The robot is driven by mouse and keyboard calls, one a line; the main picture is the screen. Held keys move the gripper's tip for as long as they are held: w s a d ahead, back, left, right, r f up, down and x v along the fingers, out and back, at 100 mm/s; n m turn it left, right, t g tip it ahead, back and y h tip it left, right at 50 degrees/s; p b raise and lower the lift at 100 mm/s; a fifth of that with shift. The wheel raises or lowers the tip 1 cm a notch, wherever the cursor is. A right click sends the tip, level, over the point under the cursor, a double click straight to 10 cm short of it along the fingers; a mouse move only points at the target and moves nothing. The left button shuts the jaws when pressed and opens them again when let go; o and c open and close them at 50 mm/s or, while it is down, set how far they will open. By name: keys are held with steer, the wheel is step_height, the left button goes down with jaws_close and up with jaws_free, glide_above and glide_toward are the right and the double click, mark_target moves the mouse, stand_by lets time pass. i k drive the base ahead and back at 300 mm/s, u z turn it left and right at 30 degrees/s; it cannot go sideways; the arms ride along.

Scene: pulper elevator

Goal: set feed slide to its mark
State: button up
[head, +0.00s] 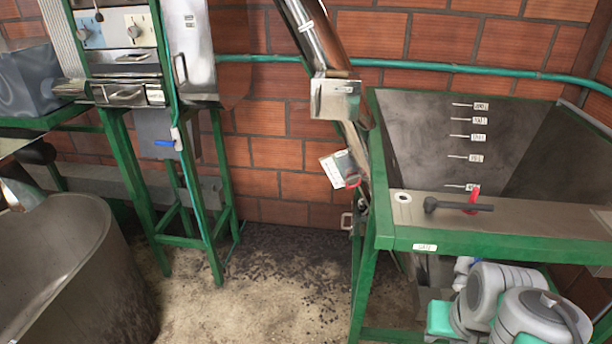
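On the green-framed machine at upper left, a grey metal plate with a bar handle (124,95) and a small white label (156,97) sits below the control panel (110,29). It may be the feed slide, but I cannot tell for sure. The label is too small to read, and no setting mark can be made out. My gripper is not in view.
A green-framed hopper (424,244) stands at right, with labelled level lines inside and a red-and-black lever (460,206) on its front ledge. A steel chute (313,35) descends between the machines. A grey tub (60,270) stands lower left. Floor between (240,300) is clear but littered.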

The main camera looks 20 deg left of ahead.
mark_target(353, 181)
steer(key=u, duration=0.9)
steer(key=i, duration=0.9)
steer(key=u, duration=1.05)
steer(key=i, duration=0.2)
steer(key=u, duration=0.35)
